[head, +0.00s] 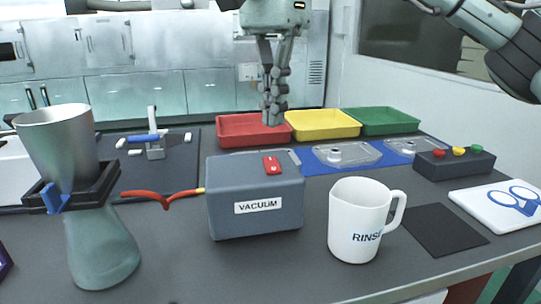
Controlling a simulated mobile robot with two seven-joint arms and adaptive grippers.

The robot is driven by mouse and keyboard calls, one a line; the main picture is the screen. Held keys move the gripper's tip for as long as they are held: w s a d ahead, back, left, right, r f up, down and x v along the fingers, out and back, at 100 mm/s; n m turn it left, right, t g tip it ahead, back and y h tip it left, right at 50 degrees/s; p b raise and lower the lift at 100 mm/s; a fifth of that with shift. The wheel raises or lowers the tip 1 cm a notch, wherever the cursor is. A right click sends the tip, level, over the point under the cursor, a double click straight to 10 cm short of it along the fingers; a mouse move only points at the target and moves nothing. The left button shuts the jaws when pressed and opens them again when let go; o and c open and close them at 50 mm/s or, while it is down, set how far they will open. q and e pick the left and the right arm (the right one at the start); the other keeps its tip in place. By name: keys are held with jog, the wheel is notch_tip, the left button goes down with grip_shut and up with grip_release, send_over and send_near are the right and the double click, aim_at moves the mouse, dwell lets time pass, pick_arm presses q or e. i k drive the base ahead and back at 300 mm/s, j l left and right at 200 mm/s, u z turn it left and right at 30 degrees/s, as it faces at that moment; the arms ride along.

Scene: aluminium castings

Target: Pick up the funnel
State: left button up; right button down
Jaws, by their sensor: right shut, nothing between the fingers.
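The funnel (58,140) is a wide grey metal cup shape at the left of the head view. It stands upright in a dark square holder (95,188) with a blue clip, above a translucent greenish flask (98,250). My right gripper (273,116) hangs at the top middle, pointing down, with its fingers together and nothing between them. It is well to the right of the funnel and appears farther back, near the red tray. The funnel's lower end is hidden by the holder. My left gripper is not in view.
A grey box labelled VACUUM (250,215) stands mid-table, with a red hose (165,200) towards the flask. A white RINSE mug (355,240) is right of it. Red (225,140), yellow (340,133) and green (405,128) trays line the back. A button box (455,167) is at right.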

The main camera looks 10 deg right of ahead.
aim_at(62, 147)
jog(key=k, duration=2)
